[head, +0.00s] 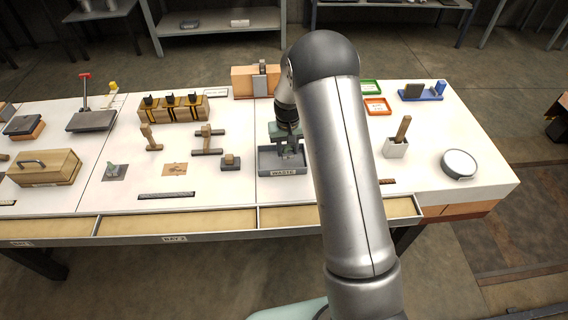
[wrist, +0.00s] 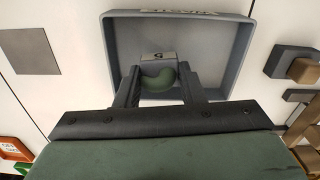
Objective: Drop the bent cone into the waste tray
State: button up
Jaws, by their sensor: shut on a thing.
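My gripper (head: 291,153) is over the grey waste tray (head: 304,171) at the middle of the bench. In the wrist view my gripper (wrist: 159,75) has its two dark fingers on either side of a small rounded green piece with a pale grey marked face, which I take for the bent cone (wrist: 158,79). The gripper is shut on it. The piece shows inside the outline of the waste tray (wrist: 244,62); its height above the tray floor is unclear. In the head view the held piece is too small to make out.
A wooden block with a small dark base (head: 231,163) stands just left of the tray. A grey-green piece on a dark square plate (head: 114,172) is further left.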

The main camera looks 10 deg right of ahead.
jog(key=shift+f, duration=0.2)
jog(key=o, duration=1.1)
jog(key=shift+c, duration=0.2)
notch_tip(320, 180, up, 17)
jog(key=b, duration=0.1)
jog(key=shift+r+b, duration=0.2)
jog(key=shift+b, duration=0.1)
